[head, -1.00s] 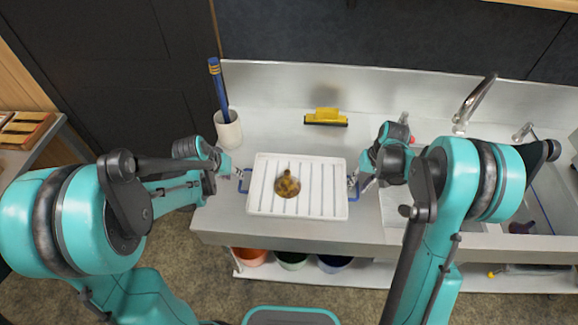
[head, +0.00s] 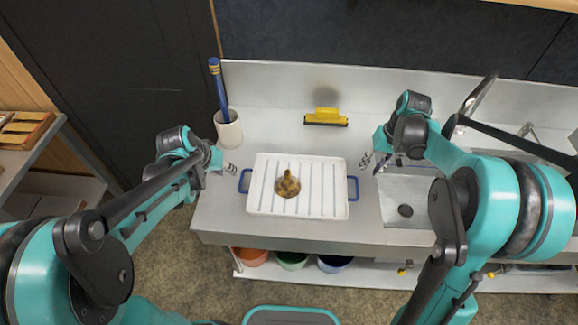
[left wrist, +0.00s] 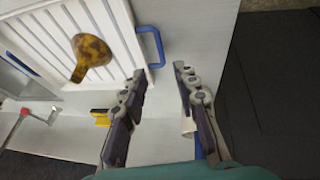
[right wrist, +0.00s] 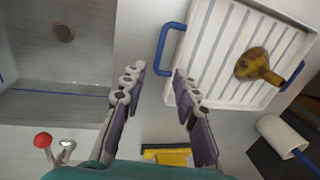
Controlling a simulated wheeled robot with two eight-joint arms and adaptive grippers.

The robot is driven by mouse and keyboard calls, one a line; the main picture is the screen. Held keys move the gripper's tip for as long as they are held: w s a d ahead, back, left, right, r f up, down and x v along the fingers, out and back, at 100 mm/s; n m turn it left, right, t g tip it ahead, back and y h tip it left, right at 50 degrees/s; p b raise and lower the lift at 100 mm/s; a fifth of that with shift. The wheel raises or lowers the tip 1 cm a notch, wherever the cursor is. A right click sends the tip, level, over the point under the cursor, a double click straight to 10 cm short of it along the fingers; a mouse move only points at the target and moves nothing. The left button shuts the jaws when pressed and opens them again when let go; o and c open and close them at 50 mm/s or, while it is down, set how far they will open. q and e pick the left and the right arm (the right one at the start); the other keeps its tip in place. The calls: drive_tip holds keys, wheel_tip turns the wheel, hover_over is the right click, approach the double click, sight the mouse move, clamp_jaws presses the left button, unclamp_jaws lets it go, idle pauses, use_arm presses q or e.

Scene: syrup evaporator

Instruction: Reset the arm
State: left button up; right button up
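The white ribbed tray (head: 330,204) with blue side handles lies flat on the steel counter, with a brown-yellow funnel-like piece (head: 288,186) on it. My left gripper (head: 231,168) is open and empty, just left of the tray and apart from its left handle (head: 244,181). In the left wrist view its two fingers (left wrist: 160,84) are spread with nothing between them. My right gripper (head: 367,163) is open and empty, up and right of the right handle (head: 353,188). In the right wrist view its fingers (right wrist: 158,72) are spread beside the blue handle (right wrist: 170,48).
A white cup (head: 228,130) with a blue-handled tool stands at the back left. A yellow squeegee (head: 326,116) lies behind the tray. The sink (head: 405,195) and faucet (head: 478,95) are on the right. Coloured buckets (head: 292,260) stand below the counter.

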drive_tip(key=shift+d+r, duration=0.2)
drive_tip(key=shift+r, duration=0.75)
